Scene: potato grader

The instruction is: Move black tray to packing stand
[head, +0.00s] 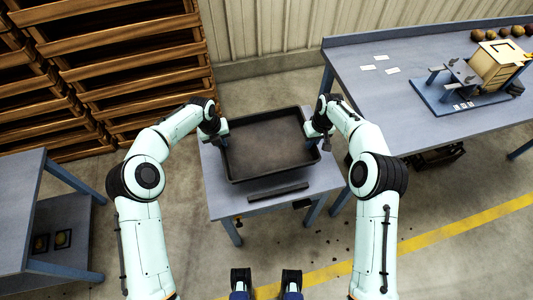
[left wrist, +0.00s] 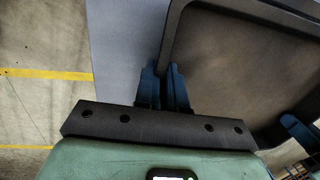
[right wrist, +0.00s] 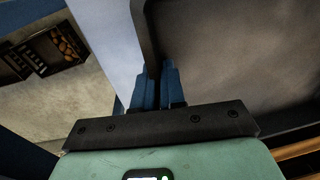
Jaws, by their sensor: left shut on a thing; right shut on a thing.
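The black tray (head: 268,143) sits on or just over a small grey-blue stand (head: 219,192) in the middle of the head view; whether it touches the top I cannot tell. The tray looks empty. My left gripper (head: 222,137) is shut on the tray's left wall. In the left wrist view its blue fingers (left wrist: 166,84) pinch the rim beside the tray (left wrist: 235,60). My right gripper (head: 317,133) is shut on the tray's right wall. In the right wrist view its blue fingers (right wrist: 158,84) close on the rim of the tray (right wrist: 225,50).
A dark bar (head: 278,192) lies along the stand's front edge. A long blue-grey bench (head: 420,90) with a wooden box (head: 496,66) and several potatoes stands at right. Wooden crates (head: 120,60) stack at back left. Another table (head: 18,200) stands at left. Crumbs lie on the floor.

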